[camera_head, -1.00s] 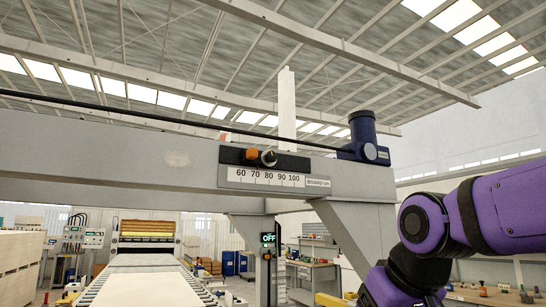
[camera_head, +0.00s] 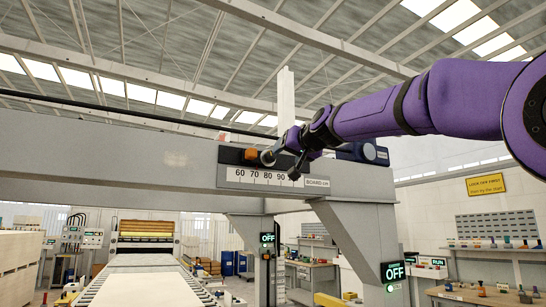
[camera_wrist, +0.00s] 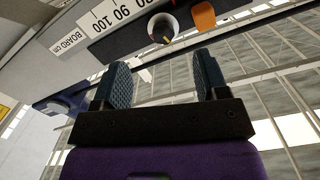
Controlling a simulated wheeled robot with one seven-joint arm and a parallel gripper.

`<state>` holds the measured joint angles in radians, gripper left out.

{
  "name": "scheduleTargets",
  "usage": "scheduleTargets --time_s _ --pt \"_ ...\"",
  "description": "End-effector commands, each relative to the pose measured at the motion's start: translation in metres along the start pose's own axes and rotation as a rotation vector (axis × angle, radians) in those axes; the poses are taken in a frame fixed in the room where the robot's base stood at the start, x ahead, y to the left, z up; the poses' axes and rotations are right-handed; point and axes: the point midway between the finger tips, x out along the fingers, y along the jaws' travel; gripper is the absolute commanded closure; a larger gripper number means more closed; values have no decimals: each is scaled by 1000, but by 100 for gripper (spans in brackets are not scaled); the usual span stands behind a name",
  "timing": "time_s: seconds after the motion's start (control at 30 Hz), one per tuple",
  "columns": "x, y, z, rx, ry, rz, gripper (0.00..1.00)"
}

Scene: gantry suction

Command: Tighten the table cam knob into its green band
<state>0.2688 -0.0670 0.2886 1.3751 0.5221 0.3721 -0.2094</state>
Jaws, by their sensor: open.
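A round knob (camera_head: 268,157) sits on a dark plate on the front of the grey gantry beam, just right of an orange block. My gripper (camera_wrist: 161,62) is open and empty. The knob lies beyond the fingertips, roughly between them, and appears apart from them. In the head view my gripper (camera_head: 284,149) is at the beam, close to the knob's right side.
The orange block (camera_head: 251,154) is beside the knob, near my fingers. A scale plate (camera_head: 250,177) runs below, partly covered by my gripper. A blue unit (camera_head: 372,153) sits on the beam behind my arm. An OFF sign (camera_head: 394,271) hangs on the post.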

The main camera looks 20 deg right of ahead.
Motion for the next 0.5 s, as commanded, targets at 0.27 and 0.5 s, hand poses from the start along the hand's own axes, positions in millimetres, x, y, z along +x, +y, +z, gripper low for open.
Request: scheduleTargets --time_s 0.27,0.5 --pt "16 3 -28 24 69 -17 33" --pt "44 3 -28 23 67 -17 33"
